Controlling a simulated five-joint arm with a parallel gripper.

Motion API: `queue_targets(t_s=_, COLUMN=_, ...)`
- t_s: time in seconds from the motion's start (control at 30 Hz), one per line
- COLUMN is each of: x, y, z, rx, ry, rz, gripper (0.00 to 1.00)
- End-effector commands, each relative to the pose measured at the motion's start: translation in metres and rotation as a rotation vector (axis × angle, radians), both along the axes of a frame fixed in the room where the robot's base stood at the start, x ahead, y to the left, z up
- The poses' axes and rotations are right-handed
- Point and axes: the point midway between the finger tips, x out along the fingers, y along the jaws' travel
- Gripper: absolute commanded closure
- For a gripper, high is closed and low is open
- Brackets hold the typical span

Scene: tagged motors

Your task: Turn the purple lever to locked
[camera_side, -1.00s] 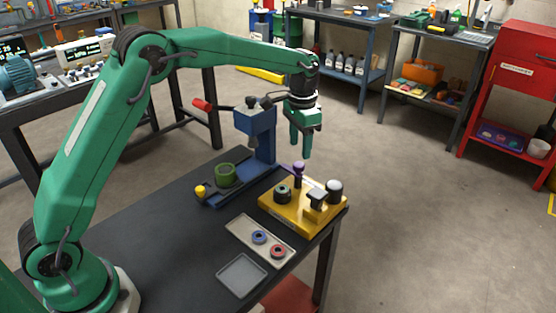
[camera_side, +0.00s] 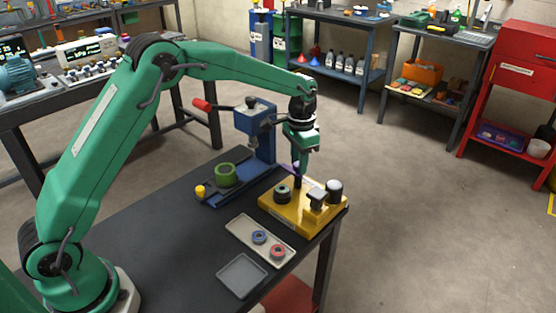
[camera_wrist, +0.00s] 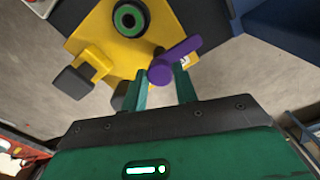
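The purple lever (camera_wrist: 178,59) sits on the yellow block (camera_side: 286,211) near its back corner. In the side view only a little of the purple lever (camera_side: 290,168) shows beside my fingers. In the wrist view its round knob end lies between my fingertips and its bar points to the upper right. My gripper (camera_wrist: 160,72) is open, pointing down, with one finger on each side of the knob. I cannot tell whether either finger touches it. A small white mark beside the lever is mostly hidden.
The yellow block also bears a dark green-ringed part (camera_wrist: 130,17), a grey-topped post (camera_side: 317,195) and a black-and-white knob (camera_side: 334,187). A blue press (camera_side: 258,135) with a red-handled lever stands close behind left. A tray with two rings (camera_side: 243,233) lies in front.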

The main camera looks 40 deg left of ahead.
Motion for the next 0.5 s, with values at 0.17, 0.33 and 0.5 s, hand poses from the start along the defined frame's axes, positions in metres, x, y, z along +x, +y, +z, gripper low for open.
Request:
queue_targets(t_s=0.17, x=0.0, y=-0.0003, z=0.0003, rx=0.0, ry=0.0, rz=0.0, gripper=0.94)
queue_targets(t_s=0.33, x=-0.0001, y=-0.0004, z=0.0005, rx=0.0, ry=0.0, rz=0.01, gripper=0.94)
queue_targets(t_s=0.5, x=0.0, y=-0.0005, z=0.0006, rx=0.0, ry=0.0, rz=0.049, gripper=0.94)
